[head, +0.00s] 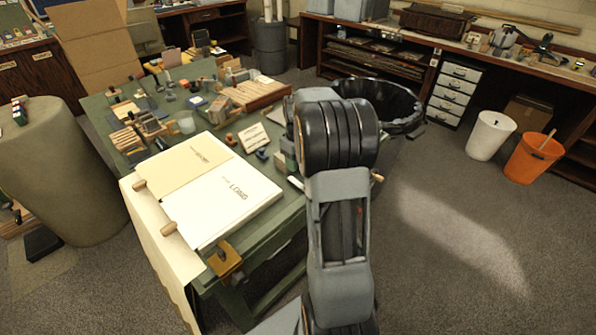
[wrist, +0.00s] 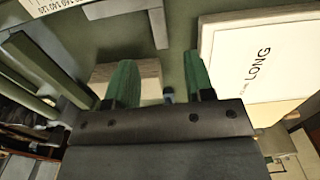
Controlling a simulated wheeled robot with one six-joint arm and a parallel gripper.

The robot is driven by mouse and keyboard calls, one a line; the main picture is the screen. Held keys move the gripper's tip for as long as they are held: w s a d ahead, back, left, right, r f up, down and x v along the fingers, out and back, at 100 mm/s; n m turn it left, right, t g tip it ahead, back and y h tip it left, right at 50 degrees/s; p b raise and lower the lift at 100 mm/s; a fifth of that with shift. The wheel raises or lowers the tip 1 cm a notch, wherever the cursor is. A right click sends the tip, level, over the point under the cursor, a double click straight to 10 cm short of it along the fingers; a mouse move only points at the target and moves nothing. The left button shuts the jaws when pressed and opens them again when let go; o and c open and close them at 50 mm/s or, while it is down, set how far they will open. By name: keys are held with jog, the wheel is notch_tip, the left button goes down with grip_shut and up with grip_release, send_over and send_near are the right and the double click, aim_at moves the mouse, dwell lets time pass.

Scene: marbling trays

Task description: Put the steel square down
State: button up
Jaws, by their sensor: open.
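A flat grey L-shaped piece (wrist: 158,27), which looks like the steel square, lies on the green table top (wrist: 180,22) at the top of the wrist view, apart from my fingers. I cannot make it out in the head view. My gripper (wrist: 160,82) is open, its two green fingers spread with nothing held between them. A pale block (wrist: 148,74) lies beneath and between the fingers. In the head view my own arm hides the gripper and part of the table.
A white board marked LONG (head: 235,195) lies on the green table's near side; it also shows in the wrist view (wrist: 255,55). Many small tools and a wooden rack (head: 258,92) crowd the far side. A black bin (head: 385,100) stands behind my arm.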

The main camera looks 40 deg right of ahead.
jog(key=s+a+r+t, duration=0.1)
jog(key=s+a+r, duration=0.25)
jog(key=a, duration=0.25)
jog(key=s+a+r+t, duration=0.1)
jog(key=s+a+r, duration=0.25)
jog(key=a, duration=0.35)
jog(key=s+a+f+m+t, duration=0.1)
jog(key=s+a+m, duration=0.1)
jog(key=s+a, duration=0.6)
jog(key=shift+s+f, duration=0.2)
jog(key=shift+s, duration=0.65)
jog(key=shift+d+r, duration=0.1)
